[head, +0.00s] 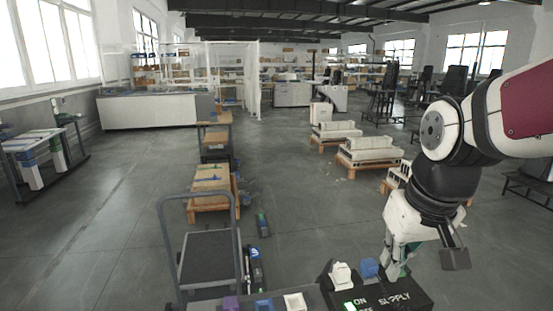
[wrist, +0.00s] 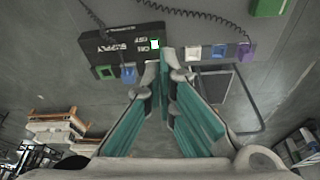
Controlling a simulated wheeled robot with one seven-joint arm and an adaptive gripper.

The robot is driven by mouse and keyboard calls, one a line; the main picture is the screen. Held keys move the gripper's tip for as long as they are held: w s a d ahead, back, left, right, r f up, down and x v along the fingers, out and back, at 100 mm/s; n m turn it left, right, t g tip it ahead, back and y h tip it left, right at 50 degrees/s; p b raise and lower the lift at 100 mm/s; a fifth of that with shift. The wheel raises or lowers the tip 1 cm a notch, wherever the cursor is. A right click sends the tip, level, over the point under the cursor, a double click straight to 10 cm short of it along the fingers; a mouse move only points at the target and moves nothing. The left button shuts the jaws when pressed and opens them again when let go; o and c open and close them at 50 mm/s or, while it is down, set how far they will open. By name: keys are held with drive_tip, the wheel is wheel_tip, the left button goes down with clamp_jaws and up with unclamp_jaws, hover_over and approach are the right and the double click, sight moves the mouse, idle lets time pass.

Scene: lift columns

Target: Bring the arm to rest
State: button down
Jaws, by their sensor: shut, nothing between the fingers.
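My gripper (head: 393,275) hangs from my arm on the right of the head view, fingers pointing down by a black supply box (head: 405,294). In the wrist view, my gripper's (wrist: 161,68) teal-padded fingers come together at their tips with nothing held. The supply box (wrist: 112,48) shows beyond the tips, with a lit green switch (wrist: 155,44). A blue plug (wrist: 128,75) sits at its edge, also in the head view (head: 369,267). I cannot tell whether the fingertips touch the box.
A white block (head: 295,302), a blue block (head: 264,304) and a purple block (head: 231,303) line the near edge. A platform cart (head: 208,258) stands left of centre. Loaded pallets (head: 367,152) stand farther back. Coiled cables (wrist: 193,13) cross the wrist view. Open floor lies between.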

drive_tip(key=s+r+t, duration=0.1)
drive_tip(key=s+r, duration=0.1)
drive_tip(key=s, duration=1)
drive_tip(key=shift+d+r+m+t, duration=0.15)
drive_tip(key=shift+d+m+t, duration=0.05)
drive_tip(key=shift+m+t, duration=0.2)
